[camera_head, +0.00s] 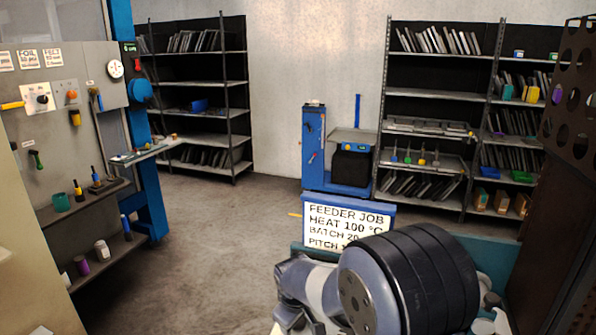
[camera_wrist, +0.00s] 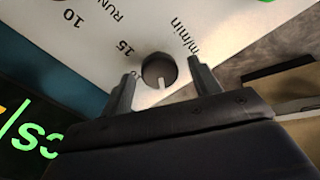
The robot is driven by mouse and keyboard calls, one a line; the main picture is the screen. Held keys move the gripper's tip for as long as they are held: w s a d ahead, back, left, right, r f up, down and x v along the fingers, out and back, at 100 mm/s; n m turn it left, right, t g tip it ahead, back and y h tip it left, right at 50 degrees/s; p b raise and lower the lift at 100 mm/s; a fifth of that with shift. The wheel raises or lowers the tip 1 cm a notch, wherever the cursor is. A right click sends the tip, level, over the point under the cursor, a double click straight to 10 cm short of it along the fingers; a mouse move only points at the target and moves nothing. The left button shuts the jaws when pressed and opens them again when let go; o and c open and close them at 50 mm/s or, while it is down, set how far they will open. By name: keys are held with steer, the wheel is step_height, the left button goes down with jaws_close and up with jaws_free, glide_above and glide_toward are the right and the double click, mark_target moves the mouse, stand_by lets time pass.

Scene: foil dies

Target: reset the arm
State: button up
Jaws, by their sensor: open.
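My arm (camera_head: 405,285) fills the lower right of the head view, and my gripper cannot be made out there. In the wrist view my gripper (camera_wrist: 162,76) is open, with its two dark fingers apart. Between the fingertips in the picture is a dark round knob (camera_wrist: 159,68) with a pale pointer line facing toward the gripper. A gap shows on each side of the knob, so the fingers look clear of it. I cannot tell how deep the fingertips reach. The knob is on a white panel (camera_wrist: 150,22) printed "10", "15", "RUN" and "m/min".
A dark screen with green characters (camera_wrist: 30,140) is at the wrist view's left. A sign (camera_head: 345,222) reading "FEEDER JOB" stands beyond my arm. A perforated brown panel (camera_head: 570,95) rises at right. A tool board (camera_head: 65,90) is at left. Grey floor (camera_head: 220,225) is open between.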

steer(key=shift+r, duration=0.1)
steer(key=shift+r, duration=0.2)
steer(key=v, duration=1.1)
steer(key=x, duration=1.2)
steer(key=shift+s, duration=0.1)
steer(key=shift+r+m+b, duration=0.15)
steer(key=shift+m+b, duration=0.2)
steer(key=shift+m, duration=0.65)
steer(key=m+b, duration=0.1)
steer(key=m, duration=0.3)
steer(key=shift+t, duration=0.3)
steer(key=m, duration=0.6)
steer(key=shift+s+r+h+b, duration=0.1)
steer(key=shift+r+h+b, duration=0.05)
steer(key=shift+h+b, duration=0.2)
steer(key=v, duration=1)
steer(key=shift+b, duration=0.35)
steer(key=shift+s, duration=0.1)
